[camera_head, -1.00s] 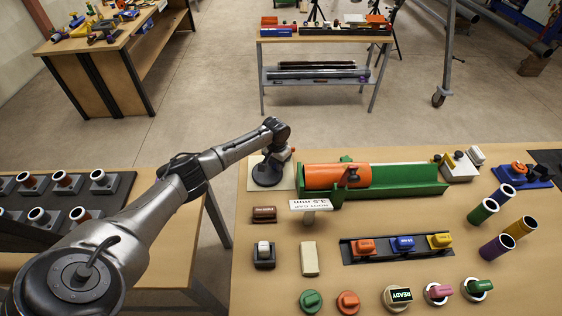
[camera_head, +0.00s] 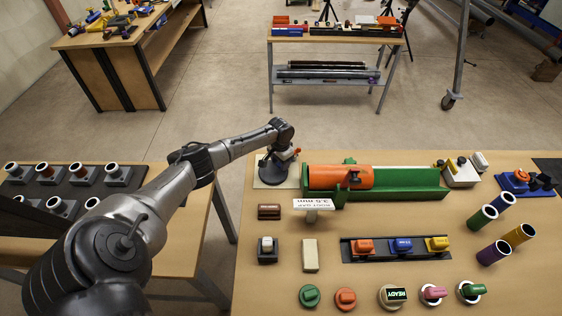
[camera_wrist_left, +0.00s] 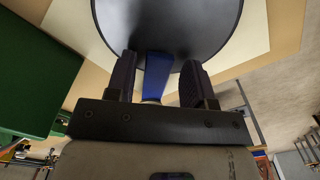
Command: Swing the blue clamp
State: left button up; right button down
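In the left wrist view, a blue bar (camera_wrist_left: 157,78) stands between the two dark fingers of my left gripper (camera_wrist_left: 158,62). A narrow gap shows on each side, so the gripper looks open around the bar. A dark round disc (camera_wrist_left: 165,22) lies just beyond the fingertips, over a cream plate. In the head view, my left gripper (camera_head: 281,152) is over the black round base (camera_head: 272,174) on the cream plate at the table's back left; the blue bar is hidden there. My right gripper is not in view.
An orange cylinder (camera_head: 338,176) lies in a green trough (camera_head: 415,190) just right of the base. A small white sign (camera_head: 313,204) stands in front of it. A dark tray (camera_head: 350,254) holds coloured blocks. Several coloured tubes stand at right.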

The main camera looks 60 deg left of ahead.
pick_arm(q)
jog(key=shift+o, duration=0.3)
jog(key=shift+r, duration=0.1)
jog(key=shift+r, duration=0.5)
notch_tip(320, 180, up, 13)
jog(key=p, duration=0.1)
jog(key=shift+f, duration=0.15)
dwell(0.4)
